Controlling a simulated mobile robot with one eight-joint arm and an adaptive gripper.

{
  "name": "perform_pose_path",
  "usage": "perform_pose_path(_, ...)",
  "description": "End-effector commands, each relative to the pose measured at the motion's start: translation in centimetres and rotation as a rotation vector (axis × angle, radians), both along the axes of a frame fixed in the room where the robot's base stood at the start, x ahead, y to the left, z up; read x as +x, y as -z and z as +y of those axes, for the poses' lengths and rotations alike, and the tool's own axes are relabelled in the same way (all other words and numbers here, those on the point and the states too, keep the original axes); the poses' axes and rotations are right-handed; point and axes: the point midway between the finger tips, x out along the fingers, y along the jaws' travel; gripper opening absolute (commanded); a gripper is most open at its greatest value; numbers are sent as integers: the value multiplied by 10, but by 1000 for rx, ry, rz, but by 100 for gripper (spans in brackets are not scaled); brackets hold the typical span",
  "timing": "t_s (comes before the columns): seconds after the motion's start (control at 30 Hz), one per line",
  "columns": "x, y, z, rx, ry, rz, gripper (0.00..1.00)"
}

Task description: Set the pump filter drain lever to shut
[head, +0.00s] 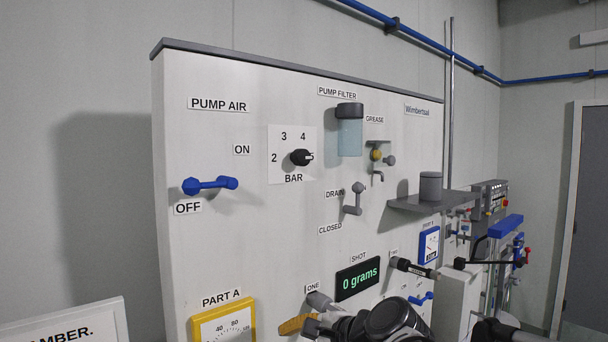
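The pump filter (350,132) is a clear bluish bowl with a dark cap, high on the white panel. Below it is the small grey drain lever (356,198), standing roughly upright between the DRAIN label (335,194) and the CLOSED label (330,228). Which end is its pivot is hard to tell. My dark arm shows at the bottom edge, and what looks like my gripper (318,328) is low in front of the panel, well below the lever. Its fingers are not clear, and nothing of mine touches the lever.
A blue PUMP AIR lever (210,185) and a BAR knob (301,157) are left of the drain lever. A grey shelf (430,201) with a dark cylinder (430,186) juts out at right. The SHOT display (358,279) is below. The space before the drain lever looks clear.

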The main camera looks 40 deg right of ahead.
Motion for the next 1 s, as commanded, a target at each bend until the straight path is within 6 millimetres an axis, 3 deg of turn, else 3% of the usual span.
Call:
perform_pose_path(0.03, 8, -56, -36, 153, 122, -41, 32)
perform_pose_path(0.2, 10, -169, -144, 666, 429, -222, 32)
perform_pose_path(0.3, -2, -216, -195, 890, 528, -322, 32)
perform_pose_path(0.4, -14, -243, -229, 1037, 577, -393, 32)
perform_pose_path(0.53, -19, -256, -246, 1119, 597, -432, 32)
perform_pose_path(0.63, -10, -255, -248, 1129, 597, -435, 32)
perform_pose_path(1.0, 60, -255, -255, 1125, 595, -432, 32)
